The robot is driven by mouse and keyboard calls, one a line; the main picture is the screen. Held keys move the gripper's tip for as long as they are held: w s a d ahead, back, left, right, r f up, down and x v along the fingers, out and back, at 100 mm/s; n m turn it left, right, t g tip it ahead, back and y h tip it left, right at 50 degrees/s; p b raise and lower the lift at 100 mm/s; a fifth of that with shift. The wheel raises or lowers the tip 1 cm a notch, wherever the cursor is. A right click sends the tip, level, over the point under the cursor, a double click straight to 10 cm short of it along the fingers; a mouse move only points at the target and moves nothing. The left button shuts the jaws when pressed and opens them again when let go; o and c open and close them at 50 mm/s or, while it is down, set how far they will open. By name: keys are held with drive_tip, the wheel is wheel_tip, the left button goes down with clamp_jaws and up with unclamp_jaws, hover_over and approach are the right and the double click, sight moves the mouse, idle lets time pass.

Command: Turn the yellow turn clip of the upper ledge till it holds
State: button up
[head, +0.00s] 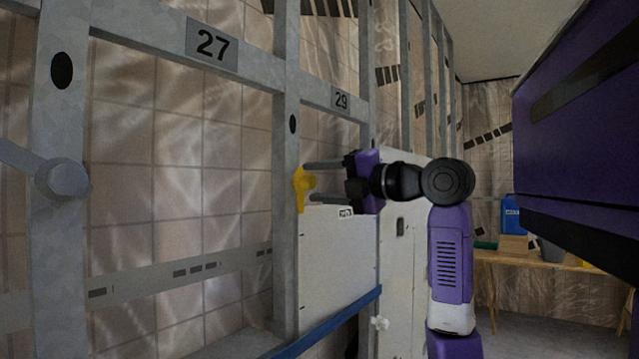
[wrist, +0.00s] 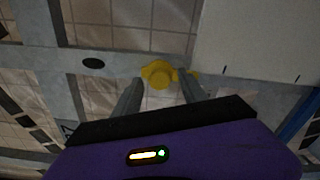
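The yellow turn clip (head: 302,187) sits on the grey metal stud, by the upper left corner of a white panel (head: 338,262). In the wrist view the clip (wrist: 161,74) shows as a round knob with a lobe to each side, on the metal strip beside the panel (wrist: 255,45). My gripper (head: 312,182) points left at the clip in the head view. In the wrist view its two fingers (wrist: 157,88) stand apart, one to each side of the clip's knob. Contact between fingers and clip cannot be made out.
A blue strip (head: 330,322) runs along the panel's lower edge. Studs and a rail with labels 27 (head: 212,45) and 29 frame the wall. A grey lever (head: 62,178) is at left. A wooden table (head: 560,264) with a blue container (head: 511,214) stands at back right.

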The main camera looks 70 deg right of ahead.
drive_tip(key=v, duration=0.7)
drive_tip(key=shift+s+b, duration=0.3)
drive_tip(key=shift+s, duration=0.1)
drive_tip(key=shift+a, duration=0.1)
